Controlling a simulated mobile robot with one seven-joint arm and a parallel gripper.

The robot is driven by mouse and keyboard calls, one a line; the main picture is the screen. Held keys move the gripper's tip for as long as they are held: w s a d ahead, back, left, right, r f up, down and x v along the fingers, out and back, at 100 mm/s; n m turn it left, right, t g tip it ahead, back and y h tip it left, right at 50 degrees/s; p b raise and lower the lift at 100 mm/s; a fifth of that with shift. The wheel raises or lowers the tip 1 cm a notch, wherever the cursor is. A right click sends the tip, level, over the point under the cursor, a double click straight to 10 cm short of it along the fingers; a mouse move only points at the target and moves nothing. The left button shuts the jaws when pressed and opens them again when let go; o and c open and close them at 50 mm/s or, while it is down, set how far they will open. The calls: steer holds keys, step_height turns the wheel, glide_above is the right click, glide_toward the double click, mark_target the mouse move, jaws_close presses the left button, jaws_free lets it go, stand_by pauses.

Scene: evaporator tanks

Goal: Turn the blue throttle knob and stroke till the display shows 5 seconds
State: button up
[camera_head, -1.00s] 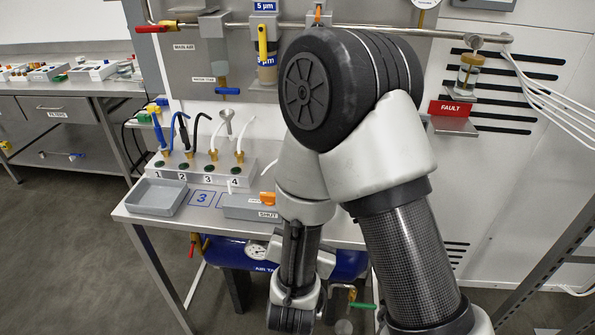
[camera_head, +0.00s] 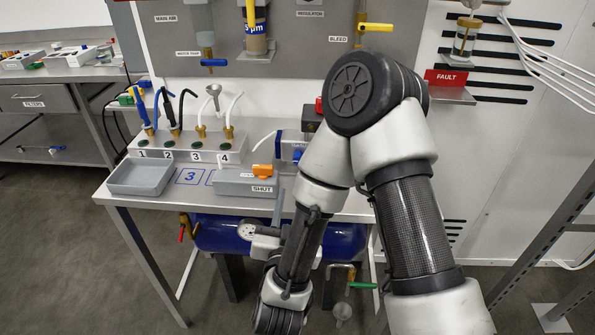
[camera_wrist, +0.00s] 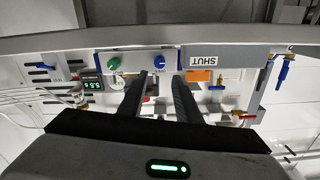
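In the wrist view, which is upside down, a blue knob (camera_wrist: 160,62) sits on the face of a pale control box (camera_wrist: 138,62). A green knob (camera_wrist: 113,63) is beside it. A small black display (camera_wrist: 92,86) with green digits is to the left; the digits look like 5.5, but are too small to be sure. My gripper (camera_wrist: 160,76) is open and empty. Its two dark fingers point toward the box, with the blue knob seen between the tips and apart from them. In the head view my arm hides most of the control box.
A grey block marked SHUT (camera_head: 245,184) with an orange lever and a grey tray (camera_head: 141,177) lie on the bench left of my arm. A numbered hose block (camera_head: 190,147) stands behind them. A blue air tank (camera_head: 215,235) is below the bench. A red FAULT sign (camera_head: 446,77) is at right.

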mark_target(298, 161)
steer(key=w, duration=0.4)
steer(key=w+b, duration=0.1)
steer(key=w, duration=0.8)
steer(key=shift+w+d+r, duration=0.1)
steer(key=shift+d+r, duration=0.1)
steer(key=shift+d, duration=0.1)
jaws_close()
steer(key=c, duration=0.8)
jaws_free()
steer(key=shift+f+m+b, duration=0.1)
steer(key=shift+m+b, duration=0.9)
steer(key=shift+b, duration=0.15)
steer(key=c, duration=0.8)
jaws_free()
steer(key=shift+m+b, duration=0.4)
steer(key=shift+m, duration=0.3)
steer(key=c, duration=0.8)
jaws_free()
jaws_free()
